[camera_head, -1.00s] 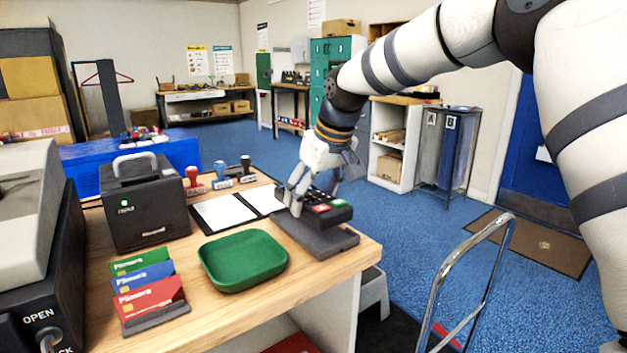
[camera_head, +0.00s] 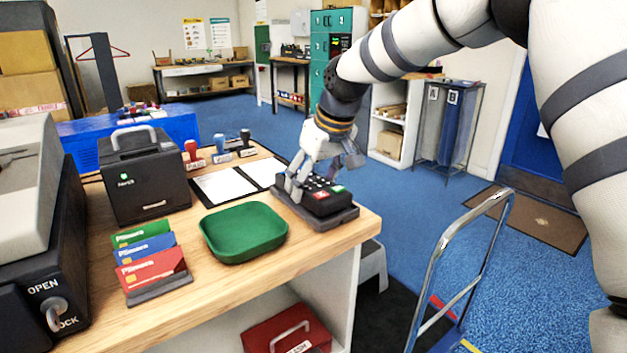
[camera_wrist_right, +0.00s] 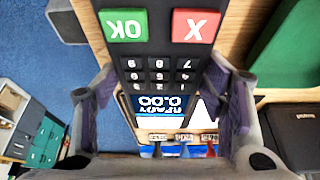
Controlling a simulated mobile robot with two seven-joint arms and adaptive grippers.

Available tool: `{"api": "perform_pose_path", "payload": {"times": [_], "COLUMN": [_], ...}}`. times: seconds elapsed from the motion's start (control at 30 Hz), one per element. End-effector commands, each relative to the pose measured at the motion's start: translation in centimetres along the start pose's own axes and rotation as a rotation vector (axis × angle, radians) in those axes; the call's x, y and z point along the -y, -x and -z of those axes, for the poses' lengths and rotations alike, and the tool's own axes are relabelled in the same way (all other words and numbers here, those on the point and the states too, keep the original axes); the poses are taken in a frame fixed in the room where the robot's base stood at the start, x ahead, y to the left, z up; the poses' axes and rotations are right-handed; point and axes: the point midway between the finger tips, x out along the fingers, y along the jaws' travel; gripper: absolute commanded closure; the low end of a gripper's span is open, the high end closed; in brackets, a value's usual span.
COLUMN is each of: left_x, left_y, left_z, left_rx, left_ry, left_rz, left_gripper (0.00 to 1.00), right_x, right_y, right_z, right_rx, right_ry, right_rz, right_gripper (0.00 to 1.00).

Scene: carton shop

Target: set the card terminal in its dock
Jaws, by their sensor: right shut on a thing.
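The card terminal (camera_head: 324,199) is dark, with a keypad and red and green keys. It lies low over the grey dock (camera_head: 338,222) at the table's right edge, lined up with it and seeming to rest in it; whether it is fully seated I cannot tell. My right gripper (camera_head: 306,184) is shut on the terminal from above. In the right wrist view the terminal (camera_wrist_right: 158,50) lies between the two fingers, with its keys and lit screen showing. The dock is mostly hidden under the terminal. My left gripper is not in view.
A green tray (camera_head: 243,232) stands close left of the dock. Behind are a clipboard (camera_head: 225,184) and several stamps (camera_head: 220,150). A black cash box (camera_head: 146,180) and a card rack (camera_head: 152,265) stand further left. A metal-handled cart (camera_head: 462,255) is at the right.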

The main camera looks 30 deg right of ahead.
Motion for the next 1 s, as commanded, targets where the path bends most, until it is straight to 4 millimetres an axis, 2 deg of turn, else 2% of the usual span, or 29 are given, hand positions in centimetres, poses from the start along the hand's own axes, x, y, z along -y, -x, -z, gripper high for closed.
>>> {"api": "perform_pose_path", "payload": {"times": [0.27,0.3,0.37,0.67,0.77,0.87,1.0], "left_x": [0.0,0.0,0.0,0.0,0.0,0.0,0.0], "left_y": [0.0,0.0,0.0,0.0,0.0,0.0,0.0], "left_z": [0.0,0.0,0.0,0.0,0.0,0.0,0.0], "left_rx": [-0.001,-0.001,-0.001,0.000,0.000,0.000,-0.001], "left_ry": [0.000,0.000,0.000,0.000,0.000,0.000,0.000], "left_rz": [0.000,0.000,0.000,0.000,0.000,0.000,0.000], "left_gripper": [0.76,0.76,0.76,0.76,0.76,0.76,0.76], "right_x": [0.0,0.0,0.0,0.0,0.0,0.0,0.0], "right_y": [0.2,0.2,0.2,0.1,0.8,3.0,7.0], "right_z": [-0.1,-0.1,-0.1,-0.3,-0.2,-0.1,-0.1], "right_rx": [-0.003,-0.003,-0.003,0.001,-0.002,-0.005,-0.007], "right_ry": [0.000,0.000,0.000,0.000,0.000,-0.001,0.001], "right_rz": [-0.001,0.000,0.000,0.000,0.000,0.000,-0.001], "right_gripper": [0.55,0.26,0.13,0.12,0.12,0.12,0.12]}}
